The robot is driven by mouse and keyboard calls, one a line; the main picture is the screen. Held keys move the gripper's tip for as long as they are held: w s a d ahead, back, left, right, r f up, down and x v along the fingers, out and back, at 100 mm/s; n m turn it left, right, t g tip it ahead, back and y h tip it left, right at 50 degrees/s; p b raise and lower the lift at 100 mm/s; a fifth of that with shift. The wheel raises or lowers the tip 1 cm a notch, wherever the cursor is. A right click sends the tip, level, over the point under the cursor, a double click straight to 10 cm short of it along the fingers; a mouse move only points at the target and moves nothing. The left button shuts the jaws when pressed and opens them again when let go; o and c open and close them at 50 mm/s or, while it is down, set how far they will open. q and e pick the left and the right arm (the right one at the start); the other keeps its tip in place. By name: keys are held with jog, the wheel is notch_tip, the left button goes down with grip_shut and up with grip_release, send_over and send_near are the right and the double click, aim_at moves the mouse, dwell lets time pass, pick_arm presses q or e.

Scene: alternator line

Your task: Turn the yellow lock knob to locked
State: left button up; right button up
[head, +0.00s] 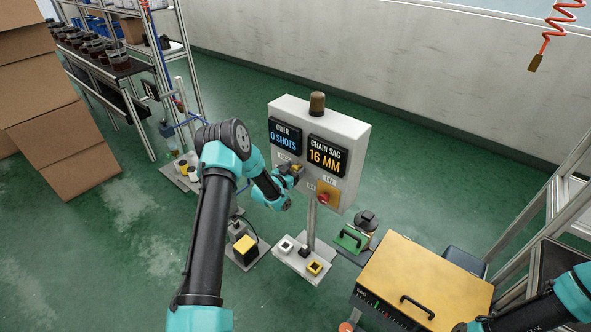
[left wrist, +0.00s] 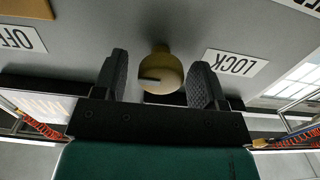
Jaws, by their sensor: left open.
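The yellow lock knob (left wrist: 160,72) is round, with a dark mark on its face pointing left in the left wrist view. It sits on the grey panel between my left gripper's two fingers (left wrist: 158,82), which are apart with a gap on each side of it. A white LOCK label (left wrist: 237,63) appears upside down to its right. In the head view my left gripper (head: 291,174) is at the front of the grey control box (head: 352,135), below its displays, and largely hides the knob. My right gripper is out of view.
The box's displays read 0 SHOTS (head: 284,138) and CHAIN SAG 16 MM (head: 326,153). A red switch on a yellow plate (head: 332,192) is right of my left gripper. A yellow-topped case (head: 425,280) stands lower right; cardboard boxes (head: 45,100) are at left.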

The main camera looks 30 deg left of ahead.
pick_arm(q)
jog(key=shift+w, duration=0.3)
jog(key=shift+c, duration=0.4)
jog(key=c, duration=0.8)
